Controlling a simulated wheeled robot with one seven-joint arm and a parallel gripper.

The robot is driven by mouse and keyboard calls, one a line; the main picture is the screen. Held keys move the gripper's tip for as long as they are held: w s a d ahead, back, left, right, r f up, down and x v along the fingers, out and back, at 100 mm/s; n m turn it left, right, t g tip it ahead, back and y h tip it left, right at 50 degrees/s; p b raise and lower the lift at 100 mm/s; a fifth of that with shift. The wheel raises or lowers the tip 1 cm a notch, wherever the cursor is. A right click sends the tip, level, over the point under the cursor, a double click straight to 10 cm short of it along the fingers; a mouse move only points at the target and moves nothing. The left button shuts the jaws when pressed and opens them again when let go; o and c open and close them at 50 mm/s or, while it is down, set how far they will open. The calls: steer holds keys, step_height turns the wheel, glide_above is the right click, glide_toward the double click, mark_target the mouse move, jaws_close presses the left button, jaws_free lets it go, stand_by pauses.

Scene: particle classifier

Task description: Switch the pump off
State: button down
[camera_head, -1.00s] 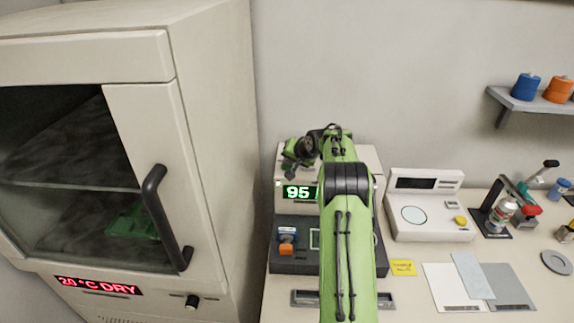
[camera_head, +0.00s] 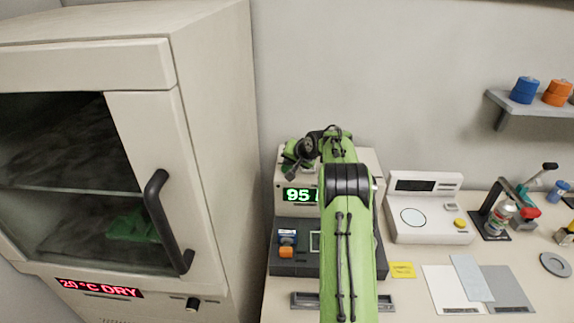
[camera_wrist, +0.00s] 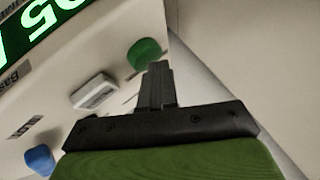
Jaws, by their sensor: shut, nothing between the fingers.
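A cream instrument (camera_head: 283,178) with a lit green display reading 95 (camera_head: 298,195) stands at the wall, partly hidden behind my arm. In the wrist view its panel carries the display (camera_wrist: 28,25), a white switch (camera_wrist: 94,92), a green knob (camera_wrist: 144,54) and a blue knob (camera_wrist: 40,160). I cannot tell from readable labels which control belongs to the pump. My gripper (camera_wrist: 158,72) is shut and empty, its tips close beside the green knob; whether they touch it is unclear. In the head view my arm hides the fingertips and these controls.
A dark tray-like unit (camera_head: 287,267) with blue and orange pieces sits below the instrument. A tall drying cabinet (camera_head: 215,130) with a black handle (camera_head: 165,220) stands close on the left. A white scale (camera_head: 430,232) and a yellow note (camera_head: 403,270) are to the right.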

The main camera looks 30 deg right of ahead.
mark_target(289, 168)
steer(key=shift+r+p, duration=0.35)
steer(key=shift+r, duration=0.3)
step_height(289, 168, up, 5)
steer(key=p, duration=0.4)
steer(key=shift+r+p, duration=0.1)
steer(key=shift+p, duration=0.2)
